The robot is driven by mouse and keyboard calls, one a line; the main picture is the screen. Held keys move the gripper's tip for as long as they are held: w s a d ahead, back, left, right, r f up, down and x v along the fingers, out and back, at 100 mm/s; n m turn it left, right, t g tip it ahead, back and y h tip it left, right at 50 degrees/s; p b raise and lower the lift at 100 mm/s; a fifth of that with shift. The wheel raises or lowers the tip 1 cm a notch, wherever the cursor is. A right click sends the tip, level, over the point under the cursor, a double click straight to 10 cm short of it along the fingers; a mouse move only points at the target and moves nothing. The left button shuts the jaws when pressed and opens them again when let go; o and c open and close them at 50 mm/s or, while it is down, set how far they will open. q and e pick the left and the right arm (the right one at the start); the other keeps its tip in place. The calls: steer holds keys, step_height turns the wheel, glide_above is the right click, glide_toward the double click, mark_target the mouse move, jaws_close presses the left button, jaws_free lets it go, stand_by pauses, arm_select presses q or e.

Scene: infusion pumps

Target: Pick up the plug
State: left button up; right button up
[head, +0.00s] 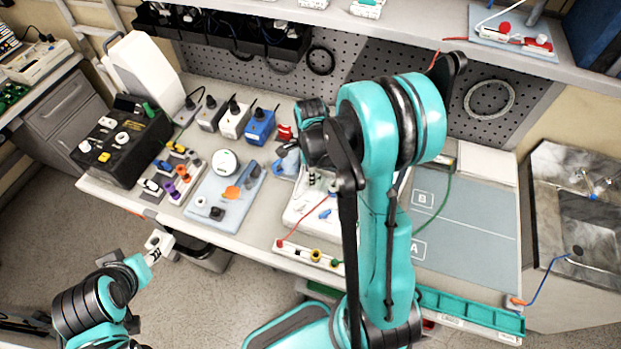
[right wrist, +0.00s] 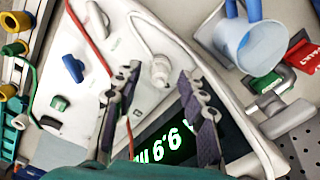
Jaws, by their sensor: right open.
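In the right wrist view a white plug-like connector (right wrist: 160,69) with a pale cord stands on a white device (right wrist: 105,20). My right gripper (right wrist: 159,80) is open, with a dark finger on each side of the connector in this view. I cannot tell the height gap, and no grip shows. A blue plug-like part (right wrist: 73,68) and a dark green one (right wrist: 60,103) sit to the left. In the head view my right arm hides its gripper and much of the white device (head: 299,206). My left gripper (head: 157,246) is off the bench's front edge, its jaws unclear.
A dark display with green digits (right wrist: 165,138) lies below the fingers. A red cable (right wrist: 90,38) runs close to the left finger. A clear blue cup (right wrist: 250,45) stands at right. The grey mat (head: 465,215) is mostly clear. A black box (head: 120,145) stands at left.

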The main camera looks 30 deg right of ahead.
steer(key=c, duration=0.9)
steer(key=shift+c, duration=0.2)
steer(key=shift+r, duration=0.1)
